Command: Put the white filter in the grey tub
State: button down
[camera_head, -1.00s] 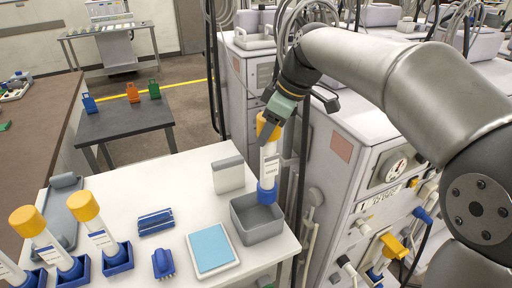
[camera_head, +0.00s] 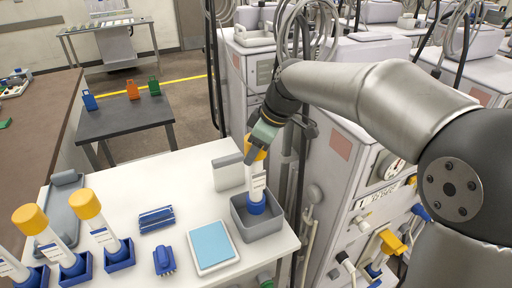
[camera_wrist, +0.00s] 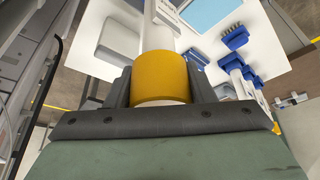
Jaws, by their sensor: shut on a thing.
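The white filter (camera_head: 257,182) has a yellow top cap and a blue bottom cap. My gripper (camera_head: 258,145) is shut on its yellow cap, which also shows between the fingers in the wrist view (camera_wrist: 160,78). The filter hangs nearly upright, slightly tilted. The grey tub (camera_head: 258,226) stands at the right end of the white table. In the head view the blue end appears within the tub's opening, below the far rim. I cannot tell whether it touches the tub floor.
A light grey block (camera_head: 229,173) stands just behind the tub. A tray with a blue pad (camera_head: 212,246) lies to its left. Several similar filters with yellow caps (camera_head: 85,204) stand in blue holders at the left. A white machine (camera_head: 343,165) is close on the right.

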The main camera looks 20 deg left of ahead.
jog(key=shift+f+b, duration=0.5)
jog(key=shift+f, duration=0.1)
jog(key=c, duration=0.6)
grip_release()
jog(key=shift+c, duration=0.2)
jog(key=shift+r, duration=0.25)
jog(key=v, duration=1.3)
jog(key=s+d+f+m+h, duration=0.4)
jog(key=s+d+f+m, duration=1.3)
jog(key=s+d+f, duration=0.5)
jog(key=d, duration=0.2)
jog(key=shift+d+f+h, duration=0.25)
jog(key=shift+h, duration=0.05)
